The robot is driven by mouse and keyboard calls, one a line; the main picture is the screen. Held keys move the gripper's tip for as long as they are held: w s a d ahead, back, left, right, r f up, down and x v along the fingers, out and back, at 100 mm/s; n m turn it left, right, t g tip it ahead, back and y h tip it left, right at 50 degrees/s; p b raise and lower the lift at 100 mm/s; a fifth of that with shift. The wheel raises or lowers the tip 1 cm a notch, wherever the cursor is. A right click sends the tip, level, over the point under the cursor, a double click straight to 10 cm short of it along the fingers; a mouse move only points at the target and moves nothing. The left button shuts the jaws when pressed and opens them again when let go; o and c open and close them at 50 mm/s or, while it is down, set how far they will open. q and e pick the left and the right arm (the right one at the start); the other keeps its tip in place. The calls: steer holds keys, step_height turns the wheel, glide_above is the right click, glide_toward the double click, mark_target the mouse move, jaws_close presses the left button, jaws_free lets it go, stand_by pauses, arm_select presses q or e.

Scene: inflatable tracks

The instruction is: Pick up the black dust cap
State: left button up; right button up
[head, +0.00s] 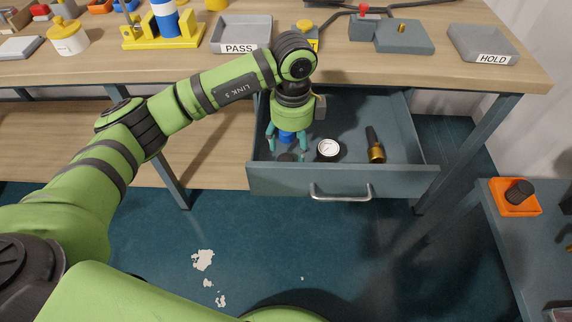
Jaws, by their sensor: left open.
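The drawer (343,182) under the bench is pulled open. My left gripper (287,147) points down into its left part, fingers apart. A low, dark, round piece (288,157), which looks like the black dust cap, lies on the drawer floor just below and between the fingertips. It is partly hidden by the drawer front and the fingers, and I cannot tell whether they touch it. A blue part shows between the fingers, near the palm. A ribbed black round piece (519,192) sits in an orange holder at the far right. My right gripper is not in view.
In the drawer, a white-faced gauge (328,148) lies close right of the gripper, and a black-and-brass fitting (375,147) lies farther right. The drawer walls are close on the left and front. PASS (240,34) and HOLD (483,44) trays stand on the bench above.

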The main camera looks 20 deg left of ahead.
mark_target(286, 159)
arm_select(q)
steer(key=shift+s+a+f, duration=0.1)
steer(key=shift+f, duration=0.35)
steer(key=f, duration=0.3)
steer(key=a+f, duration=0.1)
steer(key=shift+s+f, duration=0.15)
steer(key=shift+s, duration=0.1)
steer(key=shift+f, duration=0.3)
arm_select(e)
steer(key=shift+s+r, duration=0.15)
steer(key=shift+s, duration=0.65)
arm_select(q)
steer(key=shift+c, duration=0.8)
steer(key=c, duration=0.8)
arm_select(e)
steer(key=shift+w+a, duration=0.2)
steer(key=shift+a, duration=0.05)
